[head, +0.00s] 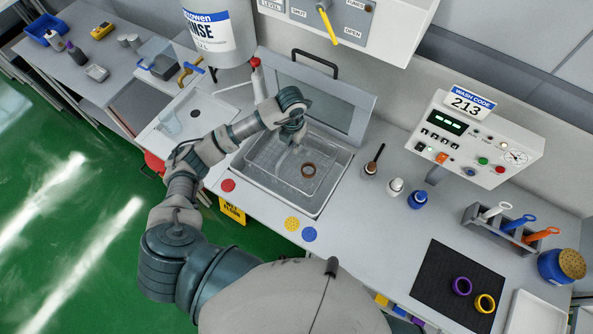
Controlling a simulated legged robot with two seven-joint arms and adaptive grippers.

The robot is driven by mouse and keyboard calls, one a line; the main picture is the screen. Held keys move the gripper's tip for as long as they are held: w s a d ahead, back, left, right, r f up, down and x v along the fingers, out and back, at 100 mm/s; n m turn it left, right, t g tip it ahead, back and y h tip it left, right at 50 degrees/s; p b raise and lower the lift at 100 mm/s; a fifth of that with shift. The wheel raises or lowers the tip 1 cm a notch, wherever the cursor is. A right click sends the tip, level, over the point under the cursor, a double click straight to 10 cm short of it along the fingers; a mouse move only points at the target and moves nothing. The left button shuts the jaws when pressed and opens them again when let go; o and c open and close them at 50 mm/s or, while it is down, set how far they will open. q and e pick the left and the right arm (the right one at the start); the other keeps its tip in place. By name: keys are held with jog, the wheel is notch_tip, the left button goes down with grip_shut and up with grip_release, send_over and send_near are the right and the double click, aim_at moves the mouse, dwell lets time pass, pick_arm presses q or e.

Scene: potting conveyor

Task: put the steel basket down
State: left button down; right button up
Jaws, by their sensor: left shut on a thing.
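The steel basket (282,175) is a see-through wire tray over the square steel basin (325,198) in the counter. A brown ring (308,170) lies in the basket. My left gripper (293,140) is at the basket's far side and is shut on it; the fingertips are small and partly hidden by the wrist. I cannot tell whether the basket touches the basin floor or hangs above it. My right gripper is not in view.
The basin's hinged lid (345,107) stands open behind it. Small bottles (395,187) and a control panel (475,140) stand to the right. A black mat (440,275) holds a purple and a yellow ring. Counter between the bottles and the mat is clear.

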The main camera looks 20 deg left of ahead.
pick_arm(q)
notch_tip(320, 180, down, 2)
jog(key=shift+w, duration=0.15)
send_over(291, 161)
notch_tip(291, 161, down, 5)
jog(key=shift+r, duration=0.2)
jog(key=shift+a+f, duration=0.2)
jog(key=shift+f, duration=1.15)
jog(key=shift+d+f, duration=0.2)
jog(key=shift+f, duration=0.4)
jog(key=shift+d+f, duration=0.2)
jog(key=shift+f, duration=0.35)
jog(key=shift+d+f, duration=0.1)
jog(key=shift+f, duration=0.15)
jog(key=c, duration=1.2)
grip_release()
jog(key=shift+c, duration=0.2)
jog(key=shift+a, duration=0.35)
jog(key=shift+d+r, duration=0.1)
jog(key=shift+r, duration=0.3)
notch_tip(291, 161, up, 11)
jog(key=shift+b, duration=0.35)
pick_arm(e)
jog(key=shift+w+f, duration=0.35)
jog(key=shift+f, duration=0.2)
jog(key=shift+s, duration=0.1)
